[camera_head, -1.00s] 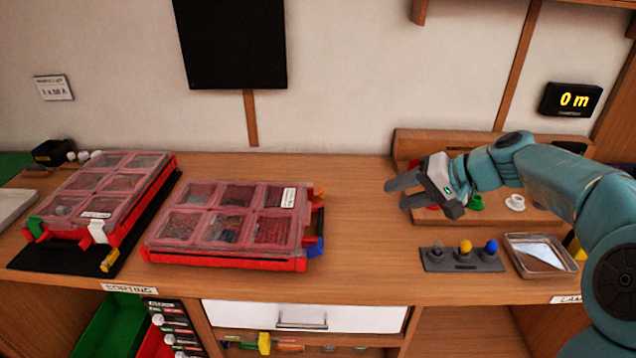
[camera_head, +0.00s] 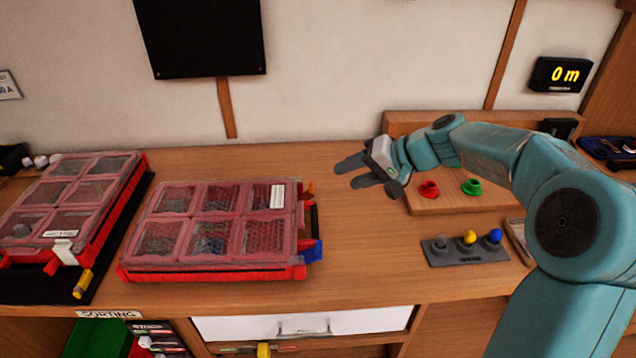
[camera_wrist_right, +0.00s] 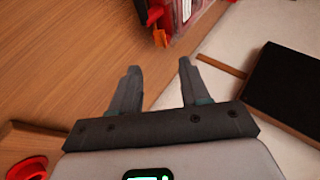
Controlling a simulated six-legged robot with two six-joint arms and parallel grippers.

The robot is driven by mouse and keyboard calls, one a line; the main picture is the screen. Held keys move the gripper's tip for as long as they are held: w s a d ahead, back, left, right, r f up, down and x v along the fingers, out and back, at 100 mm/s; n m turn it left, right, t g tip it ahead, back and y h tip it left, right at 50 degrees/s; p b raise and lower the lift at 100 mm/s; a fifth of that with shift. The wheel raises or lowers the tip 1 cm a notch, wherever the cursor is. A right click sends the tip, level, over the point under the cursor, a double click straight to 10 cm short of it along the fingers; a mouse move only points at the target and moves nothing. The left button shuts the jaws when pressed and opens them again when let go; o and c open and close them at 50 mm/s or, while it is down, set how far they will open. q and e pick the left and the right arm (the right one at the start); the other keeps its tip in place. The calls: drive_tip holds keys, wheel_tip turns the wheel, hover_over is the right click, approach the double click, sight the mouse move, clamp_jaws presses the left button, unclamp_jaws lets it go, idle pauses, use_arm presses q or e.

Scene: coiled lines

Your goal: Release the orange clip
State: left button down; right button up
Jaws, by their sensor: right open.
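The orange clip (camera_head: 309,189) sits at the back right corner of the nearer red case (camera_head: 215,232), on its right side. It also shows in the right wrist view (camera_wrist_right: 160,38), at the case's edge beyond my fingertips. My right gripper (camera_head: 345,173) is open and empty. It is above the counter, to the right of the orange clip and apart from it. A blue clip (camera_head: 313,252) is on the same side of the case, nearer the front. The case's clear lid is down over its compartments. My left gripper is not in view.
A second red case (camera_head: 75,210) lies on a black mat at the left. A wooden board (camera_head: 450,203) with red and green cups stands behind a grey holder (camera_head: 465,250) with coloured knobs. The counter between the case and the board is clear.

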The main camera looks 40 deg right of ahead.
approach(303, 194)
drive_tip(key=x, duration=0.4)
drive_tip(key=shift+w+r, duration=0.15)
drive_tip(key=shift+w, duration=0.1)
clamp_jaws()
drive_tip(key=f+b, duration=0.1)
drive_tip(key=b, duration=0.3)
drive_tip(key=t+y+b, duration=0.1)
drive_tip(key=b, duration=0.3)
drive_tip(key=shift+s+d+f, duration=0.2)
drive_tip(key=shift+d+f, duration=0.15)
drive_tip(key=shift+d, duration=0.05)
drive_tip(key=shift+r+m+t+y+b, duration=0.2)
drive_tip(key=shift+m+t+y+b, duration=0.1)
drive_tip(key=shift+b, duration=0.15)
drive_tip(key=shift+r, duration=0.15)
